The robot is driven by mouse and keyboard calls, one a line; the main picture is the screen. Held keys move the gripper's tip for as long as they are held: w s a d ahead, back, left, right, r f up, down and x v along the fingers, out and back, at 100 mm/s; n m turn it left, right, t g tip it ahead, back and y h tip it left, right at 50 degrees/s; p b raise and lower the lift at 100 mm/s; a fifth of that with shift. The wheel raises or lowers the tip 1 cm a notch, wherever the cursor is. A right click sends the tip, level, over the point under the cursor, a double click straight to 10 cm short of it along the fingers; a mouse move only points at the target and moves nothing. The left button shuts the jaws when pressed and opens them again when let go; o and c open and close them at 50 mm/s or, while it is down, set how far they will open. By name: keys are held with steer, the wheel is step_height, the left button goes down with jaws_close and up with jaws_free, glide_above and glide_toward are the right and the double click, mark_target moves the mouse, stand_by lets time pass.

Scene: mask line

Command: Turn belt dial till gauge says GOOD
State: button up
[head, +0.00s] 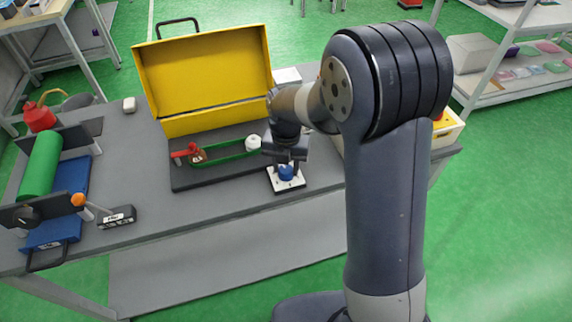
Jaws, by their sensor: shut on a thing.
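The blue dial (286,173) sits on a white square plate (289,184) near the front edge of the grey table. My gripper (286,166) points down over the dial and is shut on it; the fingertips are small in this view and partly cover the dial's top. A green belt (228,156) runs on a black board left of the dial, between a reddish-brown part (197,155) with a red handle and a white round part (253,142). I cannot make out a gauge or any GOOD reading in this view; my arm hides part of the table.
A yellow open case (203,75) stands behind the belt board. At the left are a green roller (40,165), a blue tray (70,178), a red can (40,117) and a small black labelled block (117,217). The table front between block and dial is clear.

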mark_target(286, 168)
steer(key=o, duration=1)
step_height(286, 168, up, 11)
steer(key=shift+f, duration=0.15)
step_height(286, 168, down, 11)
steer(key=shift+r, duration=0.1)
stand_by(0.4)
steer(key=shift+r, duration=0.15)
stand_by(0.3)
